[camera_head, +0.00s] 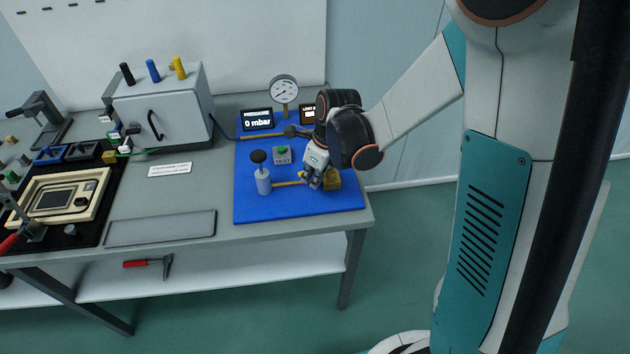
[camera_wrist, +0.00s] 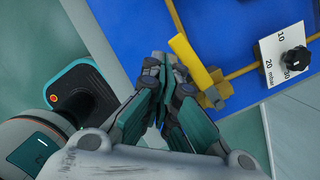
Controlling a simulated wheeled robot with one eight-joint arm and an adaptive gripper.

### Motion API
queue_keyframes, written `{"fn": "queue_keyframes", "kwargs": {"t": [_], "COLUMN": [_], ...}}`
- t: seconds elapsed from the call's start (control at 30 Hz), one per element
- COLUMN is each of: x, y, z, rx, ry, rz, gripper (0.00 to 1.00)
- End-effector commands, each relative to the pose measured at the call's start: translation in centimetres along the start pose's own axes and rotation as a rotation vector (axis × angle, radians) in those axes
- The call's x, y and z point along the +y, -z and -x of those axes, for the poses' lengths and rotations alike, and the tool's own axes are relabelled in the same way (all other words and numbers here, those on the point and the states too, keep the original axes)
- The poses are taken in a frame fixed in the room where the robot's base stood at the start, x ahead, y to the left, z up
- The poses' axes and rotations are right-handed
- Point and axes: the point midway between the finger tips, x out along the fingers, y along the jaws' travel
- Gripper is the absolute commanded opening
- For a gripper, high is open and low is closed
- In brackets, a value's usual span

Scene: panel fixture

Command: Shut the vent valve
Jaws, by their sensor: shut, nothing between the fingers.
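The vent valve's yellow lever (camera_wrist: 192,62) slants across the wrist view over the blue board. Its lower end meets a brass body (camera_wrist: 214,97), partly hidden by my gripper. A thin yellow pipe runs away from this body to the right. My gripper (camera_wrist: 163,64) is shut and empty, its fingertips just left of the lever; I cannot tell whether they touch it. Little of the lever shows there.
The blue board (camera_head: 300,209) also holds a white cylinder with a black knob (camera_head: 262,182), a green button box (camera_head: 282,155), a gauge (camera_head: 284,90) and a display (camera_head: 257,120) reading 0 mbar. A black dial (camera_wrist: 296,58) shows in the wrist view. A grey tray (camera_head: 160,229) lies left.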

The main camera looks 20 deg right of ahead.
Motion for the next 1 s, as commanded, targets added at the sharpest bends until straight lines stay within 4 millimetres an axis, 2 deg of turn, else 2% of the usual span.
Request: {"fn": "queue_keyframes", "kwargs": {"t": [0.4,1.0], "x": [-0.37,-0.44], "y": [-1.08,-1.03], "z": [-0.26,-0.25], "rx": [0.0,0.0], "ry": [0.0,0.0], "rz": [0.003,0.003], "gripper": [0.0,0.0]}}
